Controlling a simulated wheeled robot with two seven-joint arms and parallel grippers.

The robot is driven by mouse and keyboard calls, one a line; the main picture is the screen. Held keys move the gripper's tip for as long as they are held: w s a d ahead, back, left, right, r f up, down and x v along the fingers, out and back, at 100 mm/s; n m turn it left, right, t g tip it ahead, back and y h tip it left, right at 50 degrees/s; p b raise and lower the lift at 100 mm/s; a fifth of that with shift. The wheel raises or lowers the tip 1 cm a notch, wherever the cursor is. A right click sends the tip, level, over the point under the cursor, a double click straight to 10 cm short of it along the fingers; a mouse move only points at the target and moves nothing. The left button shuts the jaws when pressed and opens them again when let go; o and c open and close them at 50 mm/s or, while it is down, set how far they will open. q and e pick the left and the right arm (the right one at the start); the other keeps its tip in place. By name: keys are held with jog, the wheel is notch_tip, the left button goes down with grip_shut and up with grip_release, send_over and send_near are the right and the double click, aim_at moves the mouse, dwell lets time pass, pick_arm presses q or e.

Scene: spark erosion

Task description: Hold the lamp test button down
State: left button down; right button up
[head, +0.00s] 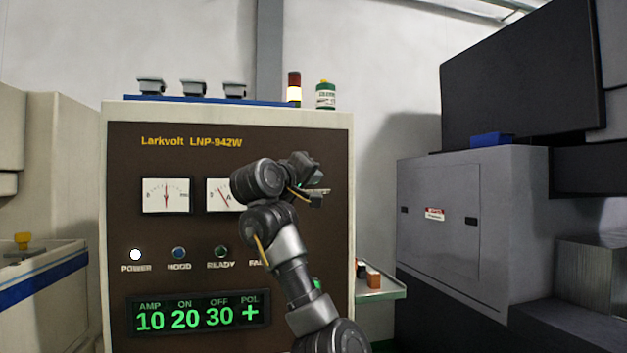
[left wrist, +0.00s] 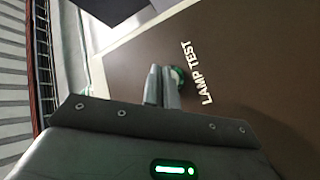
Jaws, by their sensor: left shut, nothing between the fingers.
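The lamp test button (left wrist: 178,76) is a small round green button on the brown panel, beside the white LAMP TEST label (left wrist: 198,72) in the left wrist view. My left gripper (left wrist: 163,86) is shut and empty, with its fingertips right at the button and partly covering it. I cannot tell whether they touch or press it. In the head view my left gripper (head: 321,192) is in front of the panel's upper right, and the button is hidden behind my arm. The power lamp (head: 135,255) glows white; the hood lamp (head: 179,253) and ready lamp (head: 221,252) look dark.
The brown control panel (head: 120,220) carries a meter (head: 166,195), a second meter partly hidden by my arm, and a green display (head: 198,315). A signal tower (head: 294,88) and a can (head: 325,96) stand on top. A grey machine (head: 470,215) is at the right.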

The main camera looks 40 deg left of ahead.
pick_arm(q)
jog(key=shift+s+d, duration=0.1)
jog(key=s+d, duration=0.1)
jog(key=d, duration=0.1)
jog(key=s+d+b, duration=0.1)
jog(key=d, duration=0.1)
jog(key=shift+s, duration=0.4)
dwell(0.6)
